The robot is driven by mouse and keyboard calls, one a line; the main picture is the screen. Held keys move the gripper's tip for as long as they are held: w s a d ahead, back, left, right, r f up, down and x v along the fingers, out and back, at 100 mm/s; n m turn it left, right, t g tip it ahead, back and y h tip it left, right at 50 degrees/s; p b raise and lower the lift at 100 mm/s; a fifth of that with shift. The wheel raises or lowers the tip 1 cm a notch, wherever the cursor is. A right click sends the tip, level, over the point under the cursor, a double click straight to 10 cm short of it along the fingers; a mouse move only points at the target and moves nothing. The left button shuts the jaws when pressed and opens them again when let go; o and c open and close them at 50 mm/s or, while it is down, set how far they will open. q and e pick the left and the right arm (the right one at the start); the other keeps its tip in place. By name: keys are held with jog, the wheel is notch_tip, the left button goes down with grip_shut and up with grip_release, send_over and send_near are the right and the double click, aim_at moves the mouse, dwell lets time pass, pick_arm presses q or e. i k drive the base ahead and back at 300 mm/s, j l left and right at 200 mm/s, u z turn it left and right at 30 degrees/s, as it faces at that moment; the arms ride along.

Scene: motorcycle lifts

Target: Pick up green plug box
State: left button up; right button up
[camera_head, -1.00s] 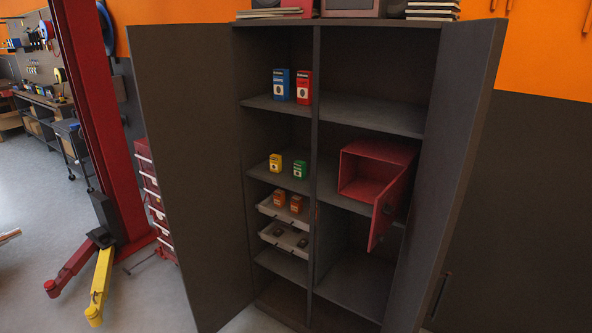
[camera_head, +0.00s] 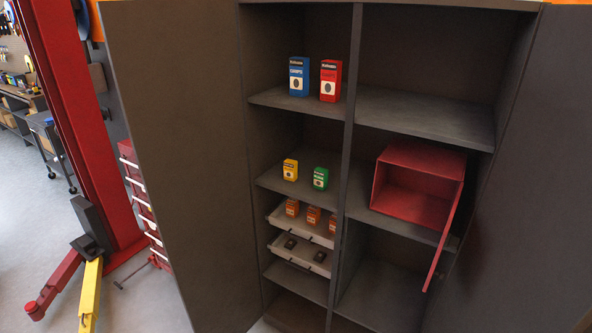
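The green plug box (camera_head: 321,178) stands upright on the middle left shelf of the open grey cabinet. A yellow box (camera_head: 290,169) stands just to its left, with a small gap between them. The green box is close to the cabinet's central divider. Neither of my grippers shows in the head view.
A blue box (camera_head: 299,76) and a red box (camera_head: 331,80) stand on the shelf above. Below are trays (camera_head: 300,252) with orange boxes (camera_head: 313,215) and dark items. A red open-doored box (camera_head: 415,185) sits right. The cabinet's left door (camera_head: 180,160) stands open.

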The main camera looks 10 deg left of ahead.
aim_at(320, 180)
jog(key=i+j+u, duration=0.15)
jog(key=i+j, duration=0.3)
jog(key=i+j+u, duration=0.2)
jog(key=i+j, duration=0.15)
jog(key=i, duration=0.15)
